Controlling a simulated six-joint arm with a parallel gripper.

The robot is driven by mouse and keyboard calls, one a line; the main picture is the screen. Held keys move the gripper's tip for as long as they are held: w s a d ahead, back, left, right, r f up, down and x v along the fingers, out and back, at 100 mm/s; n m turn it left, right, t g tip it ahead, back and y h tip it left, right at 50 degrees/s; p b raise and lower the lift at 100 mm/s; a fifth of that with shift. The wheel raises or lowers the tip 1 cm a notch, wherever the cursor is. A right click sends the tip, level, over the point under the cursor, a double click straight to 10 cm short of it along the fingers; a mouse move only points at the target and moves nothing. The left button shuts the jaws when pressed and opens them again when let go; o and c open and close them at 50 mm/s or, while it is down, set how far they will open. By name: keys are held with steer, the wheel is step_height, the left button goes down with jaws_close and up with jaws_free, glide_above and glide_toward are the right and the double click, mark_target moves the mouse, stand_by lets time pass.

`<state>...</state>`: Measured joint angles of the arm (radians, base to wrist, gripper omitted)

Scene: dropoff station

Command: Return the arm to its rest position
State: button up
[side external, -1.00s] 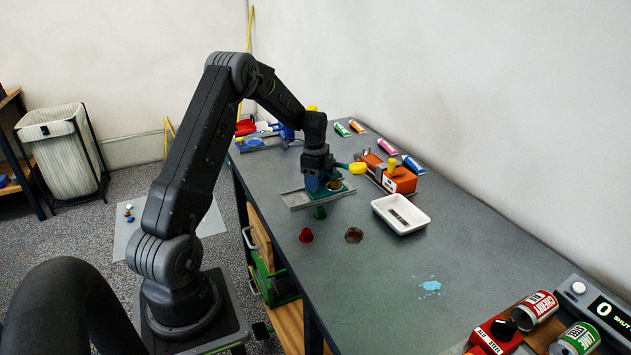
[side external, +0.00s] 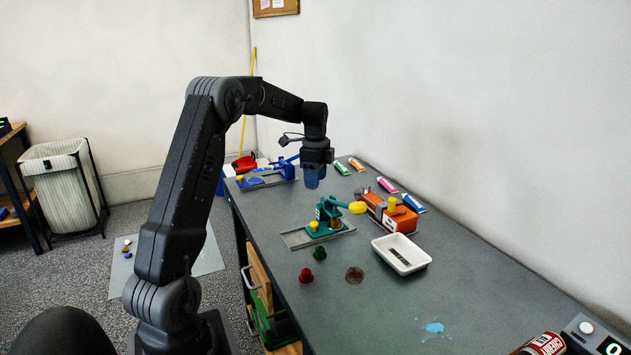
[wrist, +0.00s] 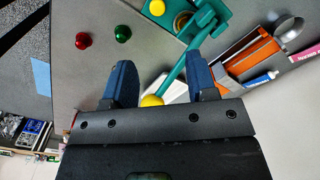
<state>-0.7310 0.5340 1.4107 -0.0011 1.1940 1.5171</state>
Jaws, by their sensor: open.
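My gripper (side external: 313,177) hangs from the raised arm, pointing down, above the far part of the grey table. In the wrist view its two blue fingers (wrist: 160,82) are spread apart with nothing held between them. The green press (side external: 330,217) with a yellow-knobbed lever stands on a grey plate below and in front of the gripper. In the wrist view the press (wrist: 208,22) lies beyond the fingers, and its yellow knob shows near the gripper body, between the fingers. The gripper is clear of the press.
A red piece (side external: 306,275), a green piece (side external: 320,253) and a brown round piece (side external: 354,274) sit on the table. Air around the arm is free.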

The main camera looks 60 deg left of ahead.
steer(key=s+d+r+n+t, duration=0.1)
steer(key=s+d+r, duration=0.15)
steer(key=d, duration=0.45)
steer(key=s+d+r+n+t+y, duration=0.1)
steer(key=d+r+n, duration=0.1)
steer(key=d+r, duration=0.35)
steer(key=s+d+r+n+t, duration=0.1)
steer(key=s+d+r, duration=0.1)
steer(key=d, duration=0.7)
steer(key=s+d+f+n+t, duration=0.1)
steer(key=s+d+n, duration=0.1)
steer(key=s+d, duration=0.4)
steer(key=s+d+f+n+t+h, duration=0.1)
steer(key=s+d+n, duration=0.2)
steer(key=s+d, duration=0.4)
steer(key=shift+s+f+t, duration=0.3)
steer(key=shift+s+f, duration=0.05)
steer(key=shift+s, duration=0.35)
